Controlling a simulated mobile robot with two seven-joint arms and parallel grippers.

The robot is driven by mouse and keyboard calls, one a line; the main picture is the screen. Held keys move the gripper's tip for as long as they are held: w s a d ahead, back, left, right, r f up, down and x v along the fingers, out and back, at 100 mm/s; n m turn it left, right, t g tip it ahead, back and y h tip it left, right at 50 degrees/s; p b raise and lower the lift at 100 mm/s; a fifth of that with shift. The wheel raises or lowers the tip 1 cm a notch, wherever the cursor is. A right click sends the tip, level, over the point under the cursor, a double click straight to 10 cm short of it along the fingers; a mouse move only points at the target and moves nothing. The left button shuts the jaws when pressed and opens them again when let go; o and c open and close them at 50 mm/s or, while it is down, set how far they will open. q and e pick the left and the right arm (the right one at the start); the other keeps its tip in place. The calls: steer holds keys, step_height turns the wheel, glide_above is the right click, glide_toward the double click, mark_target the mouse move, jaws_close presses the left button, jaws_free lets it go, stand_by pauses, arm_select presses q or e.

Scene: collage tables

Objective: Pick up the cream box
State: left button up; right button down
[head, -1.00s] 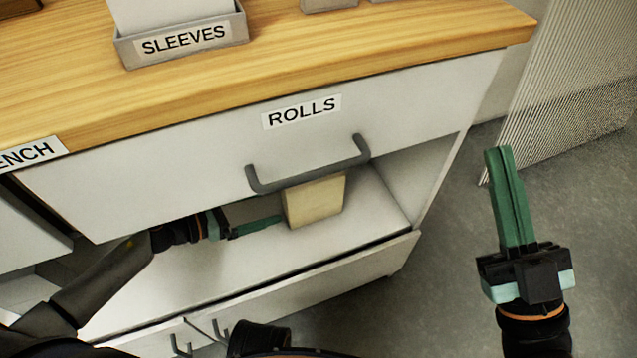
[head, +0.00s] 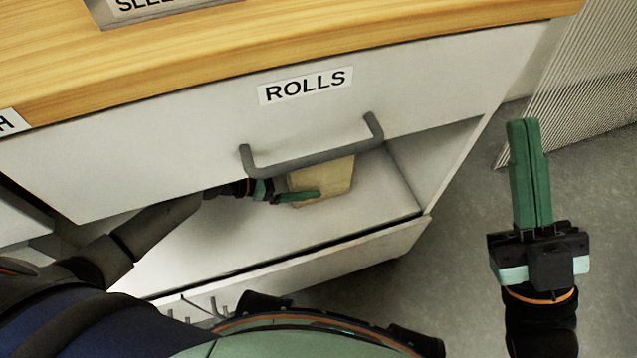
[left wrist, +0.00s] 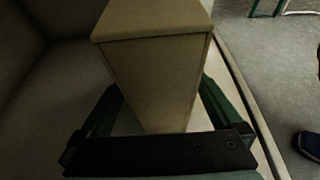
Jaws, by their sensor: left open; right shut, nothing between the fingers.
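The cream box (head: 335,180) stands on the white shelf under the ROLLS drawer, its upper part hidden by the drawer front and handle. My left gripper (head: 305,197) is open at the box, with one green finger in front of its near face. In the left wrist view the box (left wrist: 158,65) rises between the two green fingers of the left gripper (left wrist: 160,110), one on each side. I cannot tell whether either finger touches it. My right gripper (head: 530,125) is shut and empty, out to the right over the floor.
The ROLLS drawer (head: 200,145) with its grey handle (head: 315,160) hangs just above the left gripper. The wooden bench top (head: 230,50) lies above it. The shelf (head: 390,200) is bare around the box. Open floor (head: 450,250) lies to the right.

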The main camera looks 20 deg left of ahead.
mark_target(334, 190)
arm_select(q)
steer(key=x, duration=0.3)
steer(key=shift+d+b, duration=0.15)
steer(key=shift+b, duration=0.15)
steer(key=shift+c, duration=0.2)
steer(key=shift+r, duration=0.1)
steer(key=c, duration=1.5)
